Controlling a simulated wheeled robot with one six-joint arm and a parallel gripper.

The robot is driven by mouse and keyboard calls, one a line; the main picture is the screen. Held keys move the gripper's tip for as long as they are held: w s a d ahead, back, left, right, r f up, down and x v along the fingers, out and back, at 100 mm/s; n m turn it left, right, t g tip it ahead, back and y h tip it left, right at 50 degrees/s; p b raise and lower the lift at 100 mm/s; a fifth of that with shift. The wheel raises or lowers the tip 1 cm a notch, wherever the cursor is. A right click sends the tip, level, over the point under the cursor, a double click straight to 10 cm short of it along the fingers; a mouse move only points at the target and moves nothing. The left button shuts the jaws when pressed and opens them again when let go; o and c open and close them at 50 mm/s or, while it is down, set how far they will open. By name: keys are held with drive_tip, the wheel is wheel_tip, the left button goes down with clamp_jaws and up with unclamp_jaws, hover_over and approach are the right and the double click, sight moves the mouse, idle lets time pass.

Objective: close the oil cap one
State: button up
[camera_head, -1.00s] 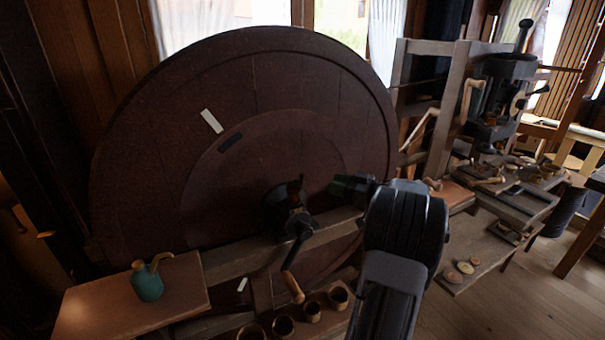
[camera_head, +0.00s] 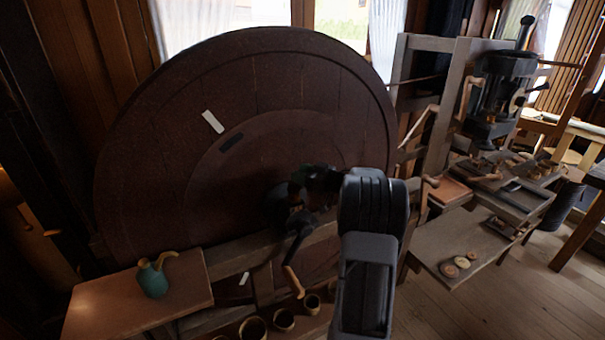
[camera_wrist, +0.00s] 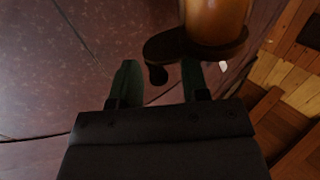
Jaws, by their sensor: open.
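My gripper (camera_head: 312,178) is at the hub of the big dark red wheel, its jaws partly lost against the dark metal there. In the wrist view my gripper (camera_wrist: 158,72) shows two green fingers standing apart, open. A dark flat piece with a small rounded knob (camera_wrist: 158,74) lies across the space by the fingertips; this looks like the oil cap. It sits against an orange-brown cylinder (camera_wrist: 216,20) at the top of the view. I cannot tell whether the fingers touch it. In the head view the cap cannot be made out.
The big wheel (camera_head: 200,165) fills the middle. A crank handle (camera_head: 294,281) hangs below the hub. A teal oil can (camera_head: 152,281) stands on a board (camera_head: 100,308) at the lower left. Small cups (camera_head: 253,328) stand below. A bench (camera_head: 440,240) with small parts is on the right.

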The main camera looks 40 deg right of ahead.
drive_tip(key=shift+c, duration=0.2)
clamp_jaws()
